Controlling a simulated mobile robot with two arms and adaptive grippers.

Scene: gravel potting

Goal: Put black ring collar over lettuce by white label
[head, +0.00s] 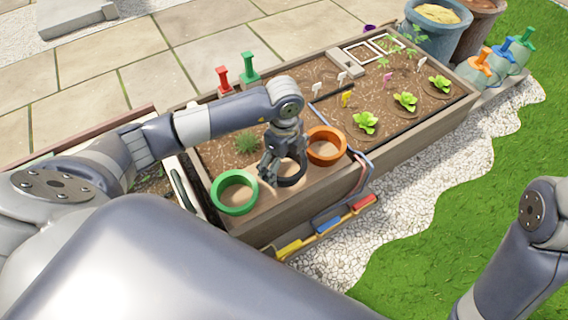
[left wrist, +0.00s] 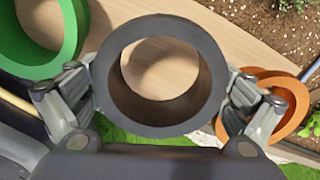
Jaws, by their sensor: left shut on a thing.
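The black ring collar (head: 291,180) is between the fingers of my left gripper (head: 283,165), over the pale board at the planter's near end. In the left wrist view the black ring (left wrist: 212,75) fills the middle, with a finger of my left gripper (left wrist: 163,88) against each side. I cannot tell whether it touches the board. Three lettuces stand in the soil to the right. The far right lettuce (head: 440,84) has a white label (head: 421,65) behind it. The middle lettuce (head: 405,102) has a pink label (head: 388,77), the left lettuce (head: 365,123) a yellow label (head: 346,99). My right gripper is out of view.
A green ring (head: 234,208) and an orange ring (head: 343,148) flank the black one. Two more white labels (head: 317,88) (head: 342,76) stand farther back. Red (head: 223,80) and green (head: 249,68) handled tools stand at the back edge. Pots (head: 436,30) stand beyond the planter.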

